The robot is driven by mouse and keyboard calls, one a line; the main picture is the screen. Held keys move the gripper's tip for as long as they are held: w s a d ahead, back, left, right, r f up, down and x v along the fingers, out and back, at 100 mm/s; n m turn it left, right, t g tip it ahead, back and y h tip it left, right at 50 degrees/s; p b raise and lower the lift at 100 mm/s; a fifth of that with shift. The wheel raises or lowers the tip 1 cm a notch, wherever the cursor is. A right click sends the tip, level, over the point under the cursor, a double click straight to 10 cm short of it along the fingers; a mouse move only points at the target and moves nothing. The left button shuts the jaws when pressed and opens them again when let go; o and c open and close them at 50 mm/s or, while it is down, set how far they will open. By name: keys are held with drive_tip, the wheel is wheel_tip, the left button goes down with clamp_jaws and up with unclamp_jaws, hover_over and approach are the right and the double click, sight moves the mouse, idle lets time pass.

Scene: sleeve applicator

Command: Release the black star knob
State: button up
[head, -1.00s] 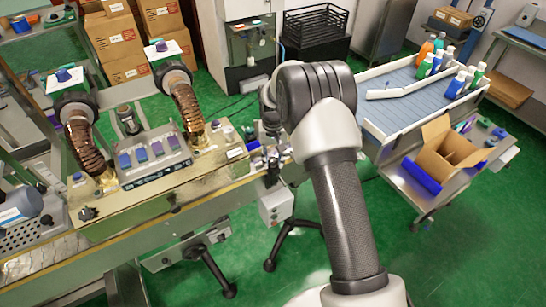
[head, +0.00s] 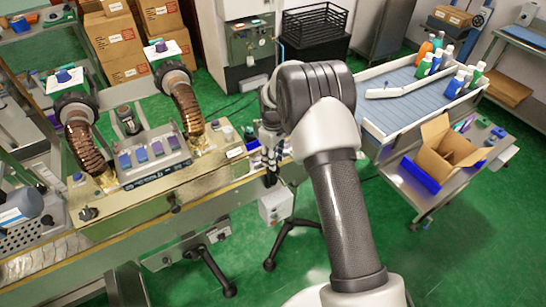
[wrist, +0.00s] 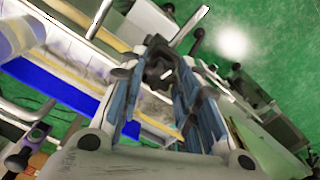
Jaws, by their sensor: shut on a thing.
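A black star knob (wrist: 160,66) shows in the wrist view between the ends of my fingers, with its dark lobes facing the camera. My gripper (wrist: 162,88) is shut on it, one blue-grey finger on each side. In the head view my gripper (head: 271,158) is at the right end of the machine's bench, partly behind my own arm. The held knob cannot be made out there, and the wrist view does not clearly show what it is attached to.
The sleeve machine (head: 140,205) with two copper-coloured bellows stands left of my gripper. A grey control box (head: 275,206) hangs below the bench end. A cart (head: 385,118) with bottles and an open carton (head: 447,152) stands to the right. Green floor is free between them.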

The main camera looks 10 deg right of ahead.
drive_tip(key=shift+n, duration=1.5)
drive_tip(key=o, duration=1.1)
drive_tip(key=shift+c, duration=0.2)
wheel_tip(320, 180, up, 12)
